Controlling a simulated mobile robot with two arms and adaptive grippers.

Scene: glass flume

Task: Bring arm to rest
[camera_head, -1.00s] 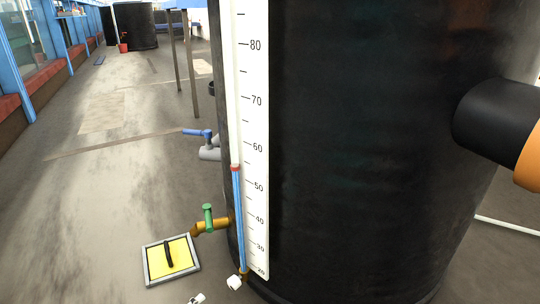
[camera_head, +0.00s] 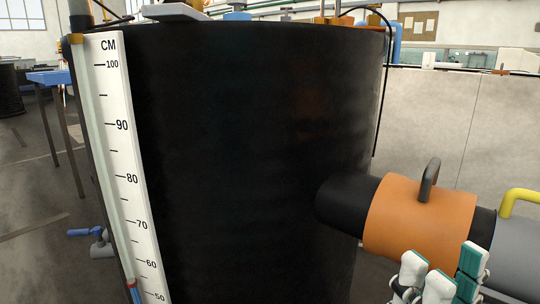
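My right gripper (camera_head: 442,262) is at the bottom right of the head view, with white and teal fingers. Its fingertips stand apart with nothing seen between them, so it looks open and empty. It shows in front of and below the orange pipe collar (camera_head: 405,214); I cannot tell how far apart they are in depth. The rest of the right arm is below the picture edge. My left gripper is not in view.
A large black tank (camera_head: 250,150) fills the middle, with a white centimetre scale (camera_head: 122,150) on its left. A black pipe (camera_head: 345,203) leaves it at right, towards a grey section (camera_head: 518,250) with a yellow handle (camera_head: 520,202). Open floor (camera_head: 35,220) lies at left.

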